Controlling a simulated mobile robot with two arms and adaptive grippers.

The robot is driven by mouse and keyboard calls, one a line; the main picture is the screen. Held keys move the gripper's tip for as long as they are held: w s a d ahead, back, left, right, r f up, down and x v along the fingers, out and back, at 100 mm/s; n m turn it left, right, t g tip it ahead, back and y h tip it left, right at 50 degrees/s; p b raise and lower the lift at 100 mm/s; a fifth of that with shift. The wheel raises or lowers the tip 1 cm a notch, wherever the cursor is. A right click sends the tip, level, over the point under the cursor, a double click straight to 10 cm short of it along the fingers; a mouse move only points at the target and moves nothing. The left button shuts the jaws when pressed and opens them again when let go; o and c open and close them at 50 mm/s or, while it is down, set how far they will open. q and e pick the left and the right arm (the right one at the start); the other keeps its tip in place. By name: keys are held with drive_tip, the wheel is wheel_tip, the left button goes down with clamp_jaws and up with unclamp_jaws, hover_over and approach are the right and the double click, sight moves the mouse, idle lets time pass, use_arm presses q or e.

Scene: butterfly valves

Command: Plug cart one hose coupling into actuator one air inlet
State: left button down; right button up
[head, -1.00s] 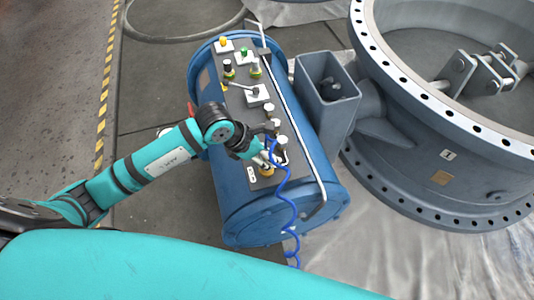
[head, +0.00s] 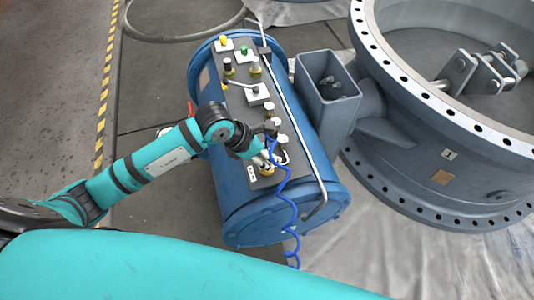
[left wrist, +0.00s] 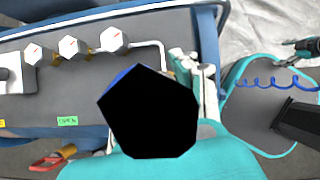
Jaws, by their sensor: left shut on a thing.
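My left gripper (head: 268,158) is over the near part of the dark panel (head: 236,106) on the blue cylinder (head: 232,205). It is shut on the hose coupling, which is mostly hidden by the fingers. The blue coiled hose (head: 290,205) hangs from there down past the cylinder's near end; its coils also show at the right of the left wrist view (left wrist: 275,83). A black many-sided shape (left wrist: 150,112) fills the middle of the left wrist view, and I cannot tell what it is. I cannot make out the air inlet or whether the coupling touches it. My right gripper is not in view.
Several white-capped fittings and a green button (head: 244,56) stand on the panel. A pale pipe (head: 291,120) runs along the cylinder. A square grey socket (head: 327,102) and the large flanged valve body (head: 440,150) stand to the right. Grey floor (head: 155,90) is clear at left.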

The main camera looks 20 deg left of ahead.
use_arm(q)
drive_tip(key=shift+f, duration=0.25)
drive_tip(key=shift+c, duration=2.2)
unclamp_jaws()
drive_tip(key=shift+r, duration=0.1)
drive_tip(key=shift+r+p, duration=1.05)
drive_tip(key=shift+r, duration=0.35)
drive_tip(key=shift+r+p, duration=1.05)
drive_tip(key=shift+r, duration=0.45)
drive_tip(key=shift+r+p, duration=0.55)
drive_tip(key=shift+r, duration=0.3)
